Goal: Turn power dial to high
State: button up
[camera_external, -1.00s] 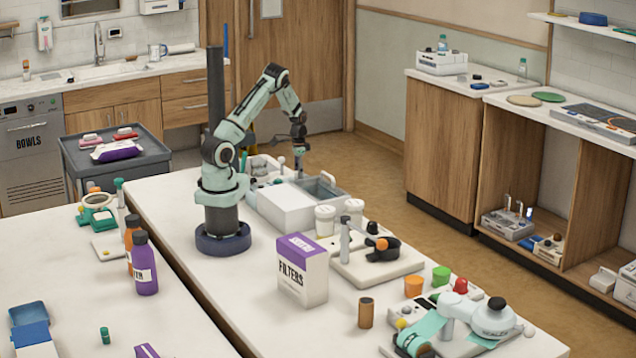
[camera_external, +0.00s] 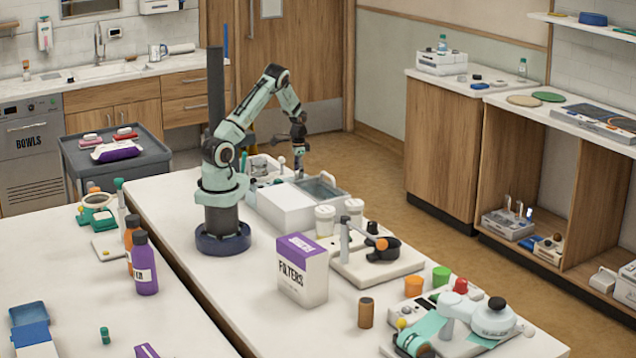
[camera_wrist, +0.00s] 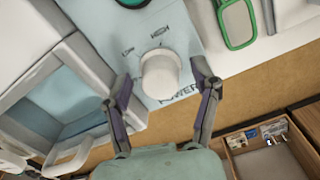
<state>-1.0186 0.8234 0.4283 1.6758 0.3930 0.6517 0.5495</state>
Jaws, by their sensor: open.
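The power dial (camera_wrist: 160,73) is a round white knob on a pale blue panel (camera_wrist: 188,35) in the wrist view. The dial's pointer and setting cannot be made out. My gripper (camera_wrist: 161,74) is open, with one finger on each side of the dial. Gaps show between the fingers and the knob. In the external view my gripper (camera_external: 299,172) is low over the far end of the white counter, and the dial cannot be made out there.
A white box unit with a clear-lidded bin (camera_external: 321,187) stands close beside my gripper. A green-rimmed item (camera_wrist: 237,24) lies near the panel in the wrist view. White jars (camera_external: 325,220) and a FILTERS box (camera_external: 302,268) stand nearer on the counter (camera_external: 215,290).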

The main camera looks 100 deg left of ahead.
notch_tip(320, 180, up, 12)
dwell(0.4)
dwell(0.4)
